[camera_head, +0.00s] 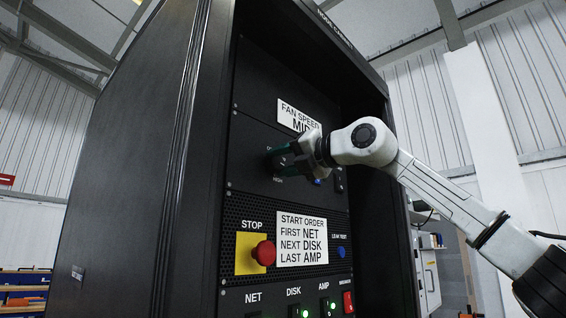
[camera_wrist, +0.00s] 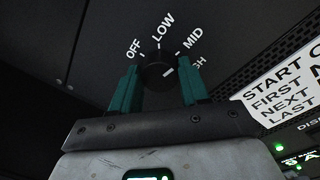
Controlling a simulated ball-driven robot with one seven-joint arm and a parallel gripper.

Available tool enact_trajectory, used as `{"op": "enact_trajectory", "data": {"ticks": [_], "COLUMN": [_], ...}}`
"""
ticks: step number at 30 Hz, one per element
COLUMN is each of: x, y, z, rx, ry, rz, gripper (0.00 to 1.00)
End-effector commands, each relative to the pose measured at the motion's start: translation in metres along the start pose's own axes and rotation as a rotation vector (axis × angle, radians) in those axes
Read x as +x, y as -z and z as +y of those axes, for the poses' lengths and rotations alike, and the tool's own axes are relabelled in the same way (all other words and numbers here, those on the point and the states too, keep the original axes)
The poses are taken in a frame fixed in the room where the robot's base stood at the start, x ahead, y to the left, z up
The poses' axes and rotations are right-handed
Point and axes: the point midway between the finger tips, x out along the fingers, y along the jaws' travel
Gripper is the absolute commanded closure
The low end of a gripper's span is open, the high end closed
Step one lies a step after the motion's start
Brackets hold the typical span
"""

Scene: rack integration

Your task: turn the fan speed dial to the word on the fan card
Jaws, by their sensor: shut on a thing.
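The fan card (camera_head: 298,114) on the upper panel reads FAN SPEED with MID below, its lower right edge covered by my arm. My gripper (camera_head: 277,160) is at the panel below the card. In the wrist view, the round black fan speed dial (camera_wrist: 157,72) sits between the two green fingers of my gripper (camera_wrist: 158,88), which are shut on it. The words OFF, LOW and MID curve around the dial, and a last word ending in GH is partly hidden by the right finger. The dial's white mark points up and right, toward the MID and GH side; I cannot tell exactly which.
The black rack's side wall (camera_head: 130,150) stands at left.

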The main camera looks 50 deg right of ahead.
Motion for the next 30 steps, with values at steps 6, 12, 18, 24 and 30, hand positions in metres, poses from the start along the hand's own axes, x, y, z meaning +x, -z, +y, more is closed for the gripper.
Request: {"op": "enact_trajectory", "data": {"ticks": [6, 12, 18, 24, 30], "x": [0.0, 0.0, -0.002, -0.027, -0.067], "y": [-0.001, -0.001, 0.0, 0.001, 0.001], "z": [0.0, 0.0, -0.001, -0.003, -0.003], "rx": [0.0, -0.001, -0.001, -0.002, -0.002], "ry": [-0.001, -0.001, 0.0, 0.001, 0.002], "rz": [-0.003, -0.002, -0.002, -0.003, -0.003], "gripper": [0.41, 0.3, 0.3, 0.3, 0.3]}}
